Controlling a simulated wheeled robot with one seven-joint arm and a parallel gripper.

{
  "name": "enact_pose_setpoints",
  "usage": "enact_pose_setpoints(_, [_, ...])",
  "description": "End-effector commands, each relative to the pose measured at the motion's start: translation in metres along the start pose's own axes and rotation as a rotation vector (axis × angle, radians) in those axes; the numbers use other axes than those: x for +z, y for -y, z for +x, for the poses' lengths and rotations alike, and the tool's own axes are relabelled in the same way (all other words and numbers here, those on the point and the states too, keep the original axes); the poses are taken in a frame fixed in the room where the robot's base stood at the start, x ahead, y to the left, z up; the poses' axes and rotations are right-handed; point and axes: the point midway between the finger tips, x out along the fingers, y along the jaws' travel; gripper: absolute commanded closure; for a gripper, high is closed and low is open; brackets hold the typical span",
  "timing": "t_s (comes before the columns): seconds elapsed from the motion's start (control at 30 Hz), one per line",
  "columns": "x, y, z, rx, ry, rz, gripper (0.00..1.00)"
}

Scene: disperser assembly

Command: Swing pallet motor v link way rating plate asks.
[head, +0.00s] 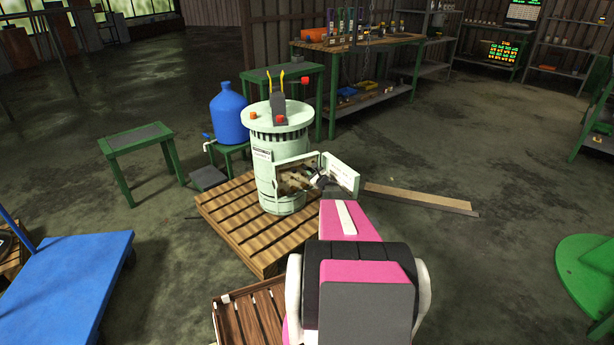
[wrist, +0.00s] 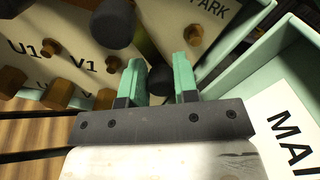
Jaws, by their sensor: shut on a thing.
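The pale green pallet motor (head: 262,192) stands upright on a wooden pallet. A small white plate with dark print (head: 262,154) is on its side, too small to read. Its terminal box (head: 292,178) is open and my gripper (head: 318,181) reaches into it. In the wrist view, the green fingers of my gripper (wrist: 158,75) are on either side of a dark round knob (wrist: 160,82), shut on it. Another dark knob (wrist: 112,23) is up and left. Brass studs (wrist: 113,64) sit near the U1 and V1 markings. The link under the held knob is mostly hidden.
The open box door (head: 341,174) is close on the right of my gripper; box walls (wrist: 235,75) are near it too. The pallet (head: 228,222) surrounds the motor's foot. A blue jug (head: 228,112) stands behind left, planks (head: 420,198) lie on the floor right.

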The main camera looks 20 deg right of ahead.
Motion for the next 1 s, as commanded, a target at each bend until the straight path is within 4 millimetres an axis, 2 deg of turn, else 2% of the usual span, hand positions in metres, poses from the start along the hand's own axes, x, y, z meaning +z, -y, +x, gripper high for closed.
enact_pose_setpoints(0.03, [0.002, 0.009, 0.000, -0.009, 0.004, -0.035, 1.00])
enact_pose_setpoints(0.1, [0.004, 0.013, 0.000, -0.009, 0.005, -0.101, 1.00])
enact_pose_setpoints(0.6, [0.019, 0.032, -0.001, -0.009, 0.005, -0.523, 1.00])
enact_pose_setpoints(1.0, [0.026, 0.036, -0.001, -0.009, 0.007, -0.677, 1.00])
